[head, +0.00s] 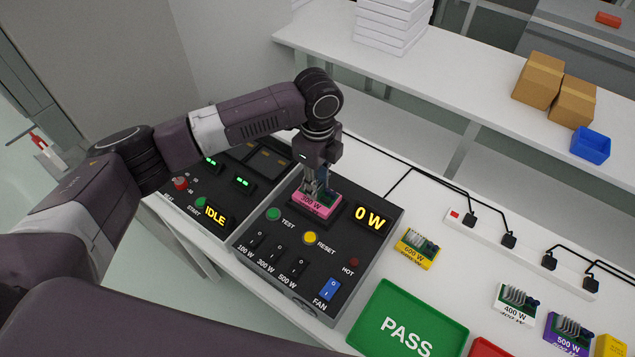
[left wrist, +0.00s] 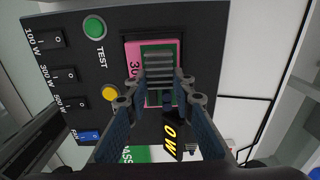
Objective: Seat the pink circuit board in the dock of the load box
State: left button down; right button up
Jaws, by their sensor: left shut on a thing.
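The pink circuit board (head: 318,209), marked 300 W, is at the upper part of the load box (head: 335,262). It also shows in the left wrist view (left wrist: 131,62). My left gripper (head: 317,186) points down and is shut on the grey fins and green part on top of the board; its fingers (left wrist: 158,88) flank them in the left wrist view. The load box display (head: 370,217) reads 0 W. My right gripper is not in view.
A second panel (head: 215,217) reading IDLE stands left of the load box. A yellow 600 W board (head: 416,248), a white 400 W board (head: 515,306) and a purple 500 W board (head: 567,340) lie to the right. A green PASS tray (head: 445,329) is in front.

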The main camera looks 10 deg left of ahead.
pick_arm(q)
jog(key=shift+f, duration=0.45)
dwell(0.3)
jog(key=shift+f+p, duration=0.1)
jog(key=shift+p, duration=0.4)
dwell(0.5)
jog(key=c, duration=1.6)
grip_release()
notch_tip(320, 180, up, 12)
